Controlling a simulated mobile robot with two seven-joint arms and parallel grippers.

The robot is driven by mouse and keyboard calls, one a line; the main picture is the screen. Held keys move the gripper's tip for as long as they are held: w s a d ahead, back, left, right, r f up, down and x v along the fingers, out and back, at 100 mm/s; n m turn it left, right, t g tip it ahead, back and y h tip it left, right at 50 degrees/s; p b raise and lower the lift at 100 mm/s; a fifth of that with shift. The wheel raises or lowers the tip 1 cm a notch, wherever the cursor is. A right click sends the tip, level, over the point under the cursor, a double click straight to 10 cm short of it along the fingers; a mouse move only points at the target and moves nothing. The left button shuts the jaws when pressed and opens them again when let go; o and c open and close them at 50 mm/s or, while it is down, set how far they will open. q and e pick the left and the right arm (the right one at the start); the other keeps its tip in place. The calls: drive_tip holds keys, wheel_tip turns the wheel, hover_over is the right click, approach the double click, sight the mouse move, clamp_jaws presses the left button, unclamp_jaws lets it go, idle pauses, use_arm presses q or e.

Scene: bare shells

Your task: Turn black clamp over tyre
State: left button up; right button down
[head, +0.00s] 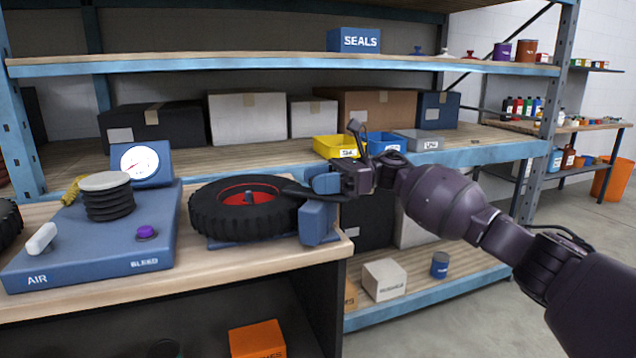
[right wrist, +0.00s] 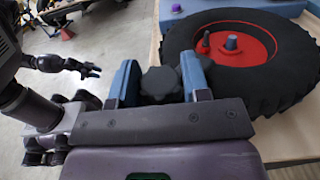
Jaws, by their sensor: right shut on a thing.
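The black tyre (head: 245,207) with a red hub lies flat at the bench's right end. It also fills the upper right of the right wrist view (right wrist: 285,75). My right gripper (head: 318,200) is at the tyre's right edge. In the right wrist view its two blue fingers (right wrist: 160,85) are shut on the lobed black knob of the clamp (right wrist: 158,80). In the head view a thin dark bar reaches from the gripper to the tyre's upper right; the gripper hides most of the clamp.
Left of the tyre stands a blue test unit (head: 100,235) with a gauge, black bellows and purple button. Behind is a shelf rack with boxes and a yellow bin (head: 335,146). The bench's front right edge (head: 335,255) lies just below the gripper.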

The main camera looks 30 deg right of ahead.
drive_tip(key=shift+r, duration=0.1)
drive_tip(key=c, duration=0.6)
unclamp_jaws()
use_arm(q)
drive_tip(key=shift+s+f, duration=0.1)
drive_tip(key=shift+s, duration=0.05)
use_arm(e)
drive_tip(key=shift+d, duration=0.55)
use_arm(q)
drive_tip(key=shift+w+d+b, duration=0.15)
drive_tip(key=shift+w+b, duration=0.1)
drive_tip(key=shift+b, duration=0.25)
use_arm(e)
drive_tip(key=d, duration=0.9)
drive_tip(key=shift+s+d, duration=0.35)
drive_tip(key=shift+s, duration=0.1)
